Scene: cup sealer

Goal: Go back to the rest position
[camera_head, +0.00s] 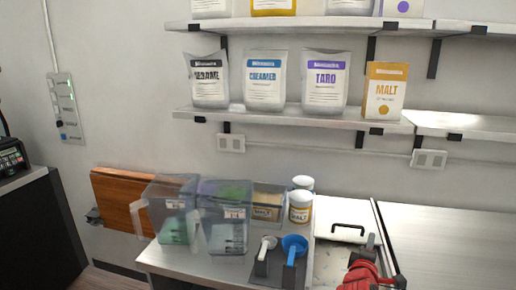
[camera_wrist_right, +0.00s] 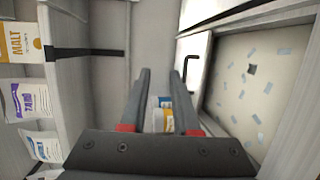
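My right gripper (camera_head: 380,262) is at the lower right of the head view, over the open ice bin (camera_head: 330,262) in the counter. In the right wrist view its two dark fingers (camera_wrist_right: 160,80) stand apart with nothing held between them. A jar (camera_wrist_right: 164,112) shows beyond the gap, and the bin with pale ice pieces (camera_wrist_right: 240,85) lies to the right of the fingers. My left gripper is not in view.
Two clear pitchers (camera_head: 225,235), malt jars (camera_head: 300,207) and a blue scoop (camera_head: 293,245) in a dark holder stand on the counter left of my gripper. Shelves with bags (camera_head: 265,82) run above. The steel counter (camera_head: 455,245) at right is clear.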

